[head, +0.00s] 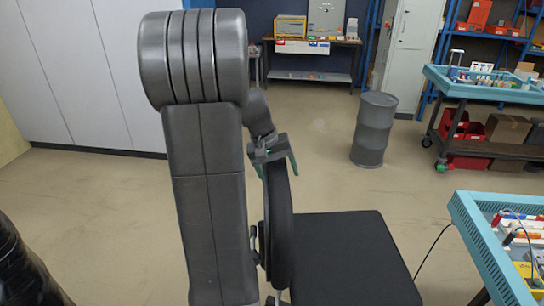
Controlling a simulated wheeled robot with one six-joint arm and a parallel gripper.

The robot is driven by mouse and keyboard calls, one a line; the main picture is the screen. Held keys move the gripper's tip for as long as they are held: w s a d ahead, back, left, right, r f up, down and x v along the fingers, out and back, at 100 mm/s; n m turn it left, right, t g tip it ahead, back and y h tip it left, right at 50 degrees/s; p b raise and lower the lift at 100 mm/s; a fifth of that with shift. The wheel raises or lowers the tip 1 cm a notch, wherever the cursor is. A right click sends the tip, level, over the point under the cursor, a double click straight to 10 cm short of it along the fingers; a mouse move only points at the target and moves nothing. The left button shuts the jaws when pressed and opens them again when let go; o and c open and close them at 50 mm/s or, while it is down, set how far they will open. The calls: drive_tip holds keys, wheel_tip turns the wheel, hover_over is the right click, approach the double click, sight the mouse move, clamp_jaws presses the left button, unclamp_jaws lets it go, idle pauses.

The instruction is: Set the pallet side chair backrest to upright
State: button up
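The chair has a flat black seat (350,262) and a dark backrest (279,225) on the seat's left side. The backrest shows almost edge-on and stands close to upright. My arm hides part of its left side. My gripper (274,167) is at the top of the backrest, pointing down, with green fingers spread apart. The fingers lie on either side of the backrest's top edge in this view. I cannot tell whether either finger touches it. A bracket at the backrest's lower left is partly hidden behind my arm.
A teal-edged table (480,245) with small coloured items stands right of the chair, a cable hanging beside it. A grey drum (374,130) stands behind on open floor. A teal cart (490,88) is at the back right. A dark rounded object (25,270) is at lower left.

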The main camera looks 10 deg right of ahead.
drive_tip(key=s+v, duration=0.1)
drive_tip(key=v, duration=1.1)
drive_tip(key=shift+w+r+b, duration=0.3)
drive_tip(key=shift+w+b, duration=0.05)
drive_tip(key=shift+w, duration=0.1)
drive_tip(key=shift+a+f, duration=0.1)
drive_tip(key=p+x, duration=0.1)
drive_tip(key=x, duration=1.2)
drive_tip(key=shift+f, duration=0.3)
drive_tip(key=shift+w+a+r, duration=0.1)
drive_tip(key=shift+w+a, duration=0.05)
drive_tip(key=shift+a, duration=0.1)
drive_tip(key=shift+a+r, duration=0.1)
drive_tip(key=shift+r, duration=0.05)
